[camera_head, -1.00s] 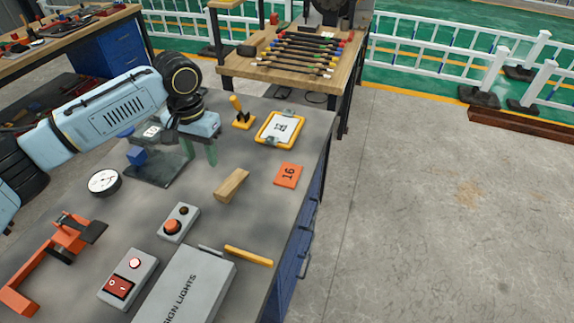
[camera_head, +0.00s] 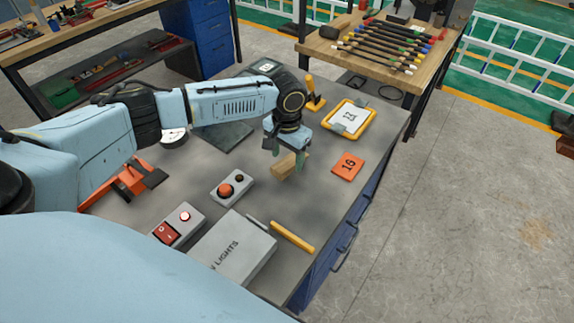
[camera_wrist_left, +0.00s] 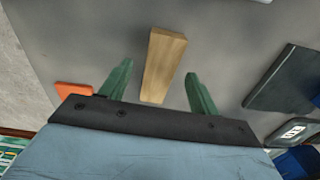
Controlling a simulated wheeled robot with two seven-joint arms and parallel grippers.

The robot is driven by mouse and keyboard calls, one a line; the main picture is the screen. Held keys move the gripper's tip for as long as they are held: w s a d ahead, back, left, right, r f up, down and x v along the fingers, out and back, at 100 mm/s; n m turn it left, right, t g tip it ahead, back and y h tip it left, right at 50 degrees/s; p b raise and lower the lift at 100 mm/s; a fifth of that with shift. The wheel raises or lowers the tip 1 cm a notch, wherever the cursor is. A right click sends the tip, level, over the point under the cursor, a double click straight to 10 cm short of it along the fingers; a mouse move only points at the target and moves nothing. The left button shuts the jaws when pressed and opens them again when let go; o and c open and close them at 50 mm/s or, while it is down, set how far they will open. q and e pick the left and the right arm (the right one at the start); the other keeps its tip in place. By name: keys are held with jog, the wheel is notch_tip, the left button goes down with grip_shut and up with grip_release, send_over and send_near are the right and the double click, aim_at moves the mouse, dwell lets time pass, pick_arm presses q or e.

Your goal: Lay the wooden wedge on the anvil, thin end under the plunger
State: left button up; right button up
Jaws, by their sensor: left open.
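The wooden wedge (camera_head: 284,168) lies on the grey bench top, left of the orange "16" tag. In the left wrist view, the wedge (camera_wrist_left: 164,62) lies lengthwise between the green fingers. My left gripper (camera_head: 289,156) is open just above it, with a gap showing on each side in the wrist view. A dark flat plate (camera_head: 228,136) lies further left, partly behind my arm. It also shows at the right of the wrist view (camera_wrist_left: 285,82), near a blue part with a small display. I cannot clearly make out the anvil or plunger. My right gripper is out of view.
The orange "16" tag (camera_head: 347,166) and yellow-framed board (camera_head: 352,117) lie right of the wedge. A white dial (camera_head: 173,138) and orange clamp (camera_head: 130,181) are left.

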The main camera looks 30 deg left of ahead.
pick_arm(q)
jog(key=shift+f, duration=0.9)
jog(key=shift+c, duration=0.3)
jog(key=c, duration=1)
jog(key=shift+r, duration=0.15)
